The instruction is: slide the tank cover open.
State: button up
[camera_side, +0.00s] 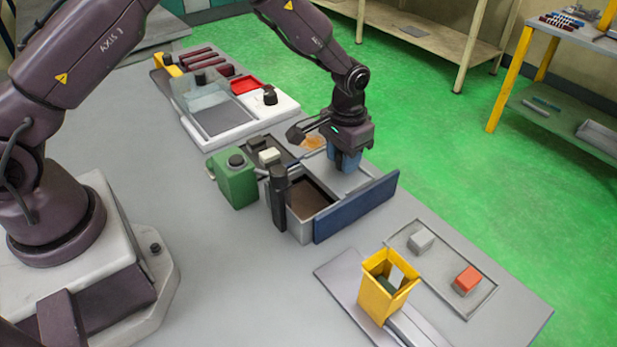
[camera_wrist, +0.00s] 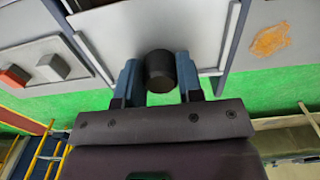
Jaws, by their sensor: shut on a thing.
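The tank (camera_side: 298,222) is a grey box with a dark blue front panel (camera_side: 355,205). Its light grey cover (camera_side: 350,180) lies over the right, far part, and brown contents (camera_side: 311,196) show in the uncovered left part. In the wrist view the cover (camera_wrist: 110,30) is a pale plate between side rails, with a black round knob (camera_wrist: 160,70). My gripper (camera_side: 346,162) points down over the cover. Its two blue fingers (camera_wrist: 160,85) are shut on the knob, one on each side. In the side view the fingers and hand hide the knob.
A black post (camera_side: 279,185) stands at the tank's left corner, beside a green box (camera_side: 236,182). A yellow open holder (camera_side: 378,300) stands in front. A tray (camera_side: 440,272) with grey and orange blocks lies right. An orange-brown patch (camera_side: 312,141) is behind my gripper.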

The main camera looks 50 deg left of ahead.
jog(key=shift+w+r, duration=0.1)
jog(key=shift+w, duration=1.95)
jog(key=o, duration=0.7)
jog(key=shift+s+r, duration=0.1)
jog(key=shift+r, duration=2.85)
